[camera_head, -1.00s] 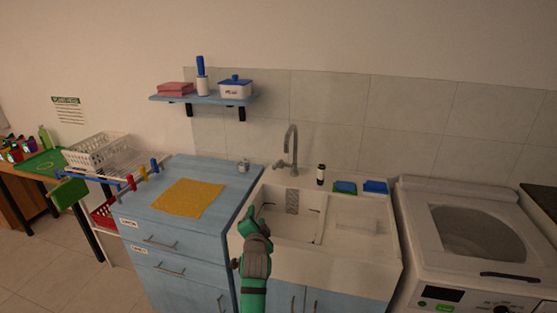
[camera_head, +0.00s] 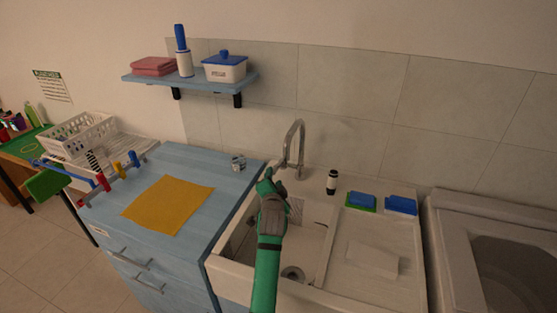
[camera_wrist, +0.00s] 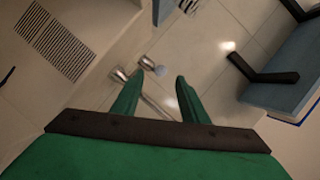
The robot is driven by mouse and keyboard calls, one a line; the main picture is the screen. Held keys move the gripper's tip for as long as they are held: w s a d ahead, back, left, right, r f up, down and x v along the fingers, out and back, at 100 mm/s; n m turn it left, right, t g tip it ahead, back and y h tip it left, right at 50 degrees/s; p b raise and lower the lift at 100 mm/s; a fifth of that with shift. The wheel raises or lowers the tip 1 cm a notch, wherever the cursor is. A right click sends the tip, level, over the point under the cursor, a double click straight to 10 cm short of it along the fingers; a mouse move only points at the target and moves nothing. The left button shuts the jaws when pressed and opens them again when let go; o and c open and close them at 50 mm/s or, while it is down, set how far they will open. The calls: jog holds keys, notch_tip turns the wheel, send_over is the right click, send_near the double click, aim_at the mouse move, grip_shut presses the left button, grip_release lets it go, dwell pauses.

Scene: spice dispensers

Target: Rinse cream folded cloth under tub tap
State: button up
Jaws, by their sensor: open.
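The tub (camera_head: 240,283) is a cream sink with a drain and a ribbed panel. The grey tap (camera_head: 296,140) rises at its back and curves over. A pale flat rectangle, probably the cream folded cloth (camera_head: 372,259), lies on the draining board right of the basin. My green gripper (camera_head: 268,183) is raised over the basin, just in front of the tap. In the wrist view my gripper (camera_wrist: 157,90) has its two fingers apart and nothing held between them. Metal tap parts (camera_wrist: 143,68) show beyond the fingertips; I cannot tell whether they touch.
A dark bottle (camera_head: 332,182) stands behind the basin, with blue-and-green (camera_head: 361,202) and blue (camera_head: 401,205) sponges to its right. A yellow cloth (camera_head: 168,205) lies on the blue cabinet. A wall shelf (camera_head: 190,82) hangs above. A washing machine (camera_head: 455,240) stands at right.

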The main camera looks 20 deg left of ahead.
aim_at(275, 166)
jog(key=x, duration=1.1)
jog(key=shift+w+d, duration=0.1)
jog(key=shift+w, duration=0.05)
